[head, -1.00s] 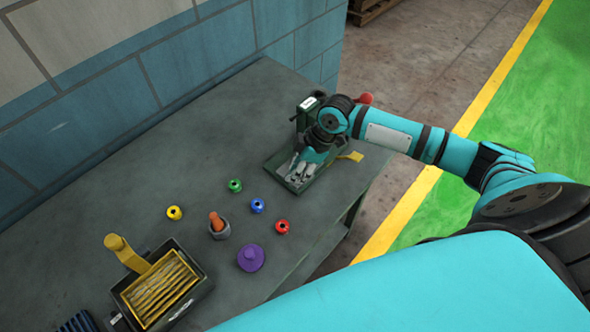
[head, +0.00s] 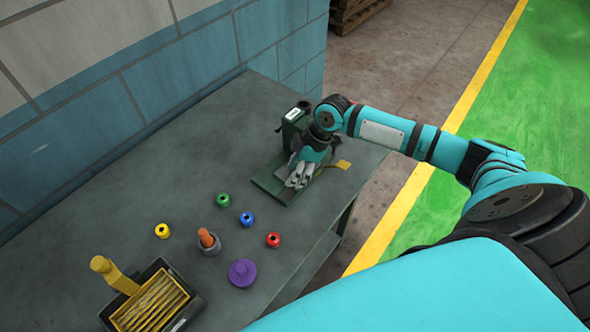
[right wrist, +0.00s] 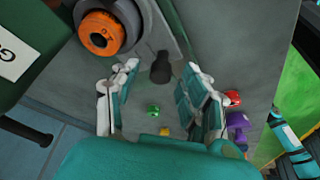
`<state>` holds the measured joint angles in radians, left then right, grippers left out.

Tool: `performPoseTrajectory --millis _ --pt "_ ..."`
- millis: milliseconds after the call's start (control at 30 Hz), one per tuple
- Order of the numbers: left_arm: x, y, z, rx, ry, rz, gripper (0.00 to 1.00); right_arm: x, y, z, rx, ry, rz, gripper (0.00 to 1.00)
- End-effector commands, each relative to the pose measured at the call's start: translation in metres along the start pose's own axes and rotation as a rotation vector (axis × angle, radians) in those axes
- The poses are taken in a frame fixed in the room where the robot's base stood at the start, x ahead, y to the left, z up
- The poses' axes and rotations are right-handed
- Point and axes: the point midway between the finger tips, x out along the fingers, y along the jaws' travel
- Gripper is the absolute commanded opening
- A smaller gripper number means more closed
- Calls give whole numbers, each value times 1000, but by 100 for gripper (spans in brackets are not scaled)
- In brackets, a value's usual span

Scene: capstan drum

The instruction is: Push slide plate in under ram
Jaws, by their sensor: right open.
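The green press (head: 293,125) stands at the far end of the bench on a green base (head: 268,184). My right gripper (head: 298,182) is over this base, in front of the press, pointing down. In the right wrist view my right gripper (right wrist: 160,97) is open, with a black knob (right wrist: 160,68) showing between its fingers. The knob is at a grey plate, seemingly the slide plate (right wrist: 172,22), beside a grey ring with an orange piece (right wrist: 100,33). Whether the fingers touch the knob I cannot tell. The ram is not clearly seen. My left gripper is out of view.
Green, blue, red and yellow spools (head: 162,231), a purple knobbed piece (head: 242,272) and a grey cup with an orange peg (head: 208,241) stand nearer on the bench. A yellow-handled box (head: 152,302) is at the near left.

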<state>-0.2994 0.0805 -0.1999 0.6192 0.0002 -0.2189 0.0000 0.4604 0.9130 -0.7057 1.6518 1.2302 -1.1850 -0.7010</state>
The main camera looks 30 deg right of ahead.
Motion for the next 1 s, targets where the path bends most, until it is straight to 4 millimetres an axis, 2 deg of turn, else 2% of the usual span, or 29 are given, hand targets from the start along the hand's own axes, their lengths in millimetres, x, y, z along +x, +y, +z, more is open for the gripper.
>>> performPoseTrajectory --millis 167,400,600,800,1000 --pt "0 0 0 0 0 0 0 -18 1 1 0 -1 3 45" --pt "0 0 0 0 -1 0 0 -69 2 1 -1 -2 5 45" --pt "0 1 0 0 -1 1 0 -104 1 1 0 0 2 45" --pt "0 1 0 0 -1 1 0 -119 0 1 0 0 0 45" --pt "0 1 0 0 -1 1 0 -120 0 1 0 1 0 45"
